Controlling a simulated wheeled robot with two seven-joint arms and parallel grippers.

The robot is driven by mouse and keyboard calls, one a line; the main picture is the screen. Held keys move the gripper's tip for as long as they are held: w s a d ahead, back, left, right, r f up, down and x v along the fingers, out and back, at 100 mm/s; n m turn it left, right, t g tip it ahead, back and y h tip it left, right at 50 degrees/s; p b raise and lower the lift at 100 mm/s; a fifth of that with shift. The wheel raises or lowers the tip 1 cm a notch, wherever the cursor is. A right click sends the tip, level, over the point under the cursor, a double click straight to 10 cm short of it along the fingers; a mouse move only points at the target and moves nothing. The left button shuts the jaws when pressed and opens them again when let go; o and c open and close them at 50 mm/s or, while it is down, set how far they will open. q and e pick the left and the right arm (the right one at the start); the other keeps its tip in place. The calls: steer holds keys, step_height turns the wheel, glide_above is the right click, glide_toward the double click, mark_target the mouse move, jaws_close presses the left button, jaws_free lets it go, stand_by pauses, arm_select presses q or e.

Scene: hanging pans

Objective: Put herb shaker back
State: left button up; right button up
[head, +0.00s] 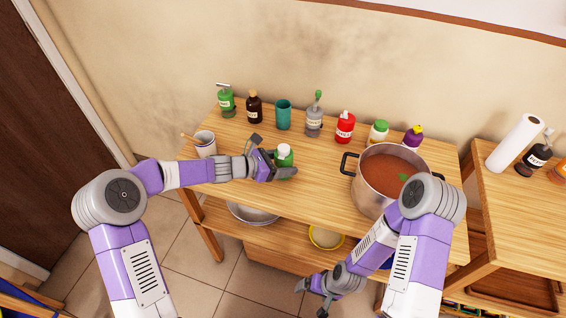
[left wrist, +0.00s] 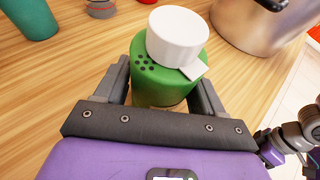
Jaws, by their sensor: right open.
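My right gripper (head: 311,298) is open and empty, low in front of the table.
A pot of red soup (head: 388,176) stands to the right on the table (head: 325,185). Along the back stand a green pump bottle (head: 226,102), brown bottle (head: 254,107), teal cup (head: 284,115), grey bottle (head: 314,120), red bottle (head: 345,127) and green-lidded jar (head: 378,132). A utensil cup (head: 206,146) is left.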

arm_select(q)
steer(key=o, duration=0.3)
steer(key=shift+o, duration=0.2)
steer(key=shift+a+r, duration=0.1)
steer(key=shift+r, duration=0.15)
steer(key=p+v, duration=0.3)
steer(key=v, duration=0.8)
steer(key=shift+s+a, duration=0.3)
